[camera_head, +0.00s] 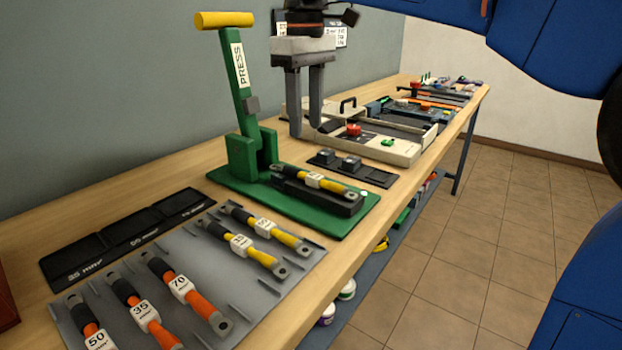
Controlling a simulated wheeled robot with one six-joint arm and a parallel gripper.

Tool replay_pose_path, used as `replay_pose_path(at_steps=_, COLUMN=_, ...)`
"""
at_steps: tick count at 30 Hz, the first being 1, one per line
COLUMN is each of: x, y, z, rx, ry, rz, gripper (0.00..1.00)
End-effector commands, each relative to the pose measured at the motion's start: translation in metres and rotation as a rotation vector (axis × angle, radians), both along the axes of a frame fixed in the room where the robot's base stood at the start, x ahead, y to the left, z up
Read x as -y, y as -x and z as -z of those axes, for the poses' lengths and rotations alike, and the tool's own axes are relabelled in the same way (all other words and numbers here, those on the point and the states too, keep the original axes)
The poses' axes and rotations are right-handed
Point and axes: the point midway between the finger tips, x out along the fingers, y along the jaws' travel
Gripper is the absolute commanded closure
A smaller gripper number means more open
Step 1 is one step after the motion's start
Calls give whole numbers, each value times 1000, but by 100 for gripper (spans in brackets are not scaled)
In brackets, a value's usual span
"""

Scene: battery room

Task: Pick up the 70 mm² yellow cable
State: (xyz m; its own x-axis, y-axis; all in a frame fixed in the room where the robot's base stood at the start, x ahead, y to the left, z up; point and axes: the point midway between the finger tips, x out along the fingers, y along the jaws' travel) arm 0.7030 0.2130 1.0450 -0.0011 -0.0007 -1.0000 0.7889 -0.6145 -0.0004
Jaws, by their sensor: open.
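Two yellow cables with black sleeves, white tags and metal lugs lie on the grey rack (215,295): a nearer yellow cable (260,257) and a farther yellow cable (285,238). A third yellow cable (340,188) lies on the black block of the green press (240,190). The numbers on the yellow cables' tags are too small to read surely, so I cannot tell which is 70 mm². My gripper (305,130) points down, open and empty, above the table behind the press, apart from all the cables.
Orange cables tagged 50 (90,327), 35 (140,307) and 70 (182,287) lie at the rack's left. The press's upright lever (236,75) stands left of my gripper. A black labelled tray (125,235) lies by the wall. Battery equipment (390,145) fills the far table.

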Motion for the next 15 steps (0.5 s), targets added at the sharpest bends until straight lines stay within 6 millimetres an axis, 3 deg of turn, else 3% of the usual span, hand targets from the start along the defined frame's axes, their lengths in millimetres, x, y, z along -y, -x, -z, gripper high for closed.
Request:
replay_pose_path(at_steps=6, x=1, y=1, z=37, rx=-1, ry=1, rz=0, gripper=59)
replay_pose_path(at_steps=15, x=1, y=0, z=59, rx=0, ry=0, rz=1, gripper=59)
